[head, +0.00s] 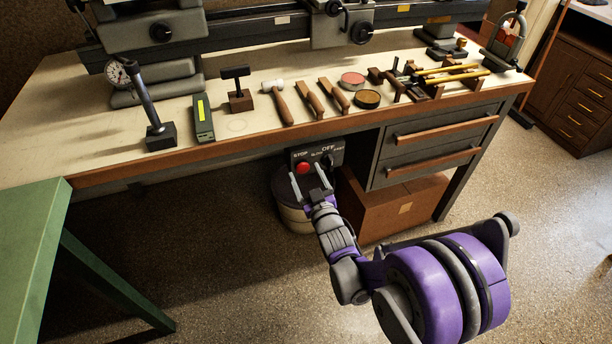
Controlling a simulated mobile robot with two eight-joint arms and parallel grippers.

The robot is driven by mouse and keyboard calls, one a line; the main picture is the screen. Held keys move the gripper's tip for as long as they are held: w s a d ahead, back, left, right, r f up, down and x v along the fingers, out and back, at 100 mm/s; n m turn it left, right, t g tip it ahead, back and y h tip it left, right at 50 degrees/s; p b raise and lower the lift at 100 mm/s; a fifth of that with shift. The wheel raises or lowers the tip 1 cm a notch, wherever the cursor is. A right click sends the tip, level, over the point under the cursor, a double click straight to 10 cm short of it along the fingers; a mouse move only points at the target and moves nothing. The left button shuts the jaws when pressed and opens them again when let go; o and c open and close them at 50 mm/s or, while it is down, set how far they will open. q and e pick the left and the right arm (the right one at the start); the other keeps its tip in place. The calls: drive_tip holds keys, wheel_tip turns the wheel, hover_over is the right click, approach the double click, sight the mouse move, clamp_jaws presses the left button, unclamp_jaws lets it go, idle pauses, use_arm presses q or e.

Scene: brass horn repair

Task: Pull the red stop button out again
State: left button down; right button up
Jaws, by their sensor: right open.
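The red stop button (303,168) sits on a dark control panel (333,156) under the front edge of the workbench. The panel bears the words STOP and OFF, and a dark knob (327,161) is to the right of the button. My right gripper (309,181) is open just in front of and below the button, its two fingers pointing up at the panel. I cannot tell whether a finger touches the button. Whether the button is pressed in cannot be made out. My left gripper is not in view.
The workbench edge (300,136) overhangs the panel. A cardboard box (395,205) and a round bin (296,217) stand below it. Drawers (440,143) are to the right. A green table (30,235) is at the left.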

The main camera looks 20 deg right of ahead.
drive_tip(key=shift+w, duration=0.1)
clamp_jaws()
idle(0.4)
idle(1.0)
